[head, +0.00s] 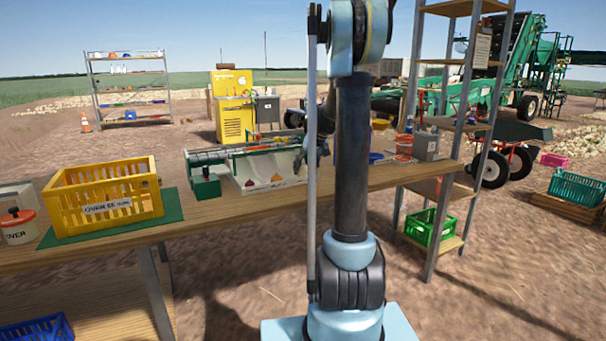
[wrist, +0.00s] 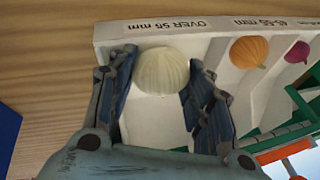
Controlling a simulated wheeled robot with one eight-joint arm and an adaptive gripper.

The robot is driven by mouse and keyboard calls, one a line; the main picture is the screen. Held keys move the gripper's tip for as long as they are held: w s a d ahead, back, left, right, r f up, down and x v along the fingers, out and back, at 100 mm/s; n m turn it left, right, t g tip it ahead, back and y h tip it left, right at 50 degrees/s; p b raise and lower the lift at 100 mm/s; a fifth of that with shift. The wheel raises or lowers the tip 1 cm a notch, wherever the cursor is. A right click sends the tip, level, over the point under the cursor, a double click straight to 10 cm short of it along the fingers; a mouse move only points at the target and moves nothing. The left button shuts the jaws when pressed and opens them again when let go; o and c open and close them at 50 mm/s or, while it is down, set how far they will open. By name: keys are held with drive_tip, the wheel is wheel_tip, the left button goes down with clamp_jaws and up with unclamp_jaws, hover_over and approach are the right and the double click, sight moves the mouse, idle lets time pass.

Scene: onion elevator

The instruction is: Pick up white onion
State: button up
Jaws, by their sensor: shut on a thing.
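The white onion (wrist: 161,72) is pale and ribbed and shows in the wrist view between the two blue-grey fingers of my gripper (wrist: 160,80). The gripper is shut on it, one finger on each side. The onion is at the compartment of the white sorting tray (wrist: 150,30) marked "OVER 55 mm"; I cannot tell whether it touches the tray floor. In the head view my gripper (head: 312,155) is partly behind my arm, and the white onion is hidden there.
An orange onion (wrist: 249,52) and a purple onion (wrist: 297,52) lie in neighbouring compartments. Divider walls stand close to the fingers. On the wooden table (head: 225,212) a yellow crate (head: 105,200) stands on a green mat at left. A shelf rack (head: 440,170) stands at right.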

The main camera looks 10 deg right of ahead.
wheel_tip(320, 180, up, 10)
drive_tip(key=shift+f, duration=0.15)
idle(0.3)
idle(0.9)
